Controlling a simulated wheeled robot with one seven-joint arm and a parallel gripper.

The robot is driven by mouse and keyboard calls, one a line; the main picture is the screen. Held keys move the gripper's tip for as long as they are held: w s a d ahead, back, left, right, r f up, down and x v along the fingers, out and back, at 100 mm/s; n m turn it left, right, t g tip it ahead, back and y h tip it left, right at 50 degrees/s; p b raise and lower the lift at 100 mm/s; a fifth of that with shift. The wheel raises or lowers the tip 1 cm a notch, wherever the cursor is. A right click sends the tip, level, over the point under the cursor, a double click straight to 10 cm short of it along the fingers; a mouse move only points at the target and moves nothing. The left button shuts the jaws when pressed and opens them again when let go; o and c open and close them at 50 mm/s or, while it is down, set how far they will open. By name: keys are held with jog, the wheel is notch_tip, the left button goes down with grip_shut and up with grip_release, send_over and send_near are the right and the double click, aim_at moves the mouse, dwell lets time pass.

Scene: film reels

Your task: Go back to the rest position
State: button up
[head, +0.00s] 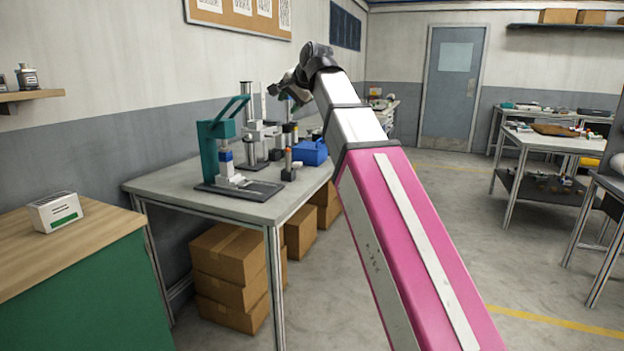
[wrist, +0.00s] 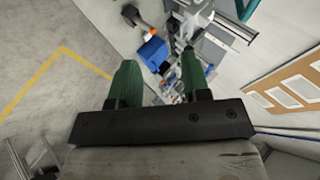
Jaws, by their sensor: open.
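My gripper (wrist: 160,78) shows in the wrist view with its two green fingers spread apart and nothing between them. In the head view my pink and white arm reaches up and forward, and its dark far end bends left above the workbench (head: 185,180). The gripper is small and partly hidden there. The wrist view looks across the bench from above, with a blue bin (wrist: 153,52) seen beyond the fingers. The gripper appears apart from everything on the bench.
A teal press (head: 207,150) stands on the bench, near a blue bin (head: 311,152). Cardboard boxes (head: 228,262) are stacked below. A green cabinet with a wooden top (head: 60,250) holds a white box (head: 55,211) at left.

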jog(key=w+d+f+n+g+h, duration=0.1)
jog(key=d+f, duration=0.3)
jog(key=f, duration=0.7)
jog(key=d+f+n+g+h, duration=0.1)
jog(key=d+f, duration=0.3)
jog(key=f, duration=0.8)
jog(key=w+d+f+g+h, duration=0.1)
jog(key=d+f, duration=0.3)
jog(key=f, duration=0.7)
jog(key=s+d+f+n+g+h, duration=0.1)
jog(key=s+d+f, duration=0.3)
jog(key=f, duration=0.6)
jog(key=s+d+f+n+g, duration=0.1)
jog(key=s+d+f+g, duration=0.1)
jog(key=s+d+f, duration=0.3)
jog(key=s+d+f+n+g+h, duration=0.1)
jog(key=s+d+f, duration=0.3)
jog(key=s+f, duration=0.4)
notch_tip(320, 180, down, 7)
jog(key=shift+d+r+n+g+h, duration=0.2)
jog(key=shift+n+g+h, duration=0.15)
jog(key=shift+n, duration=0.25)
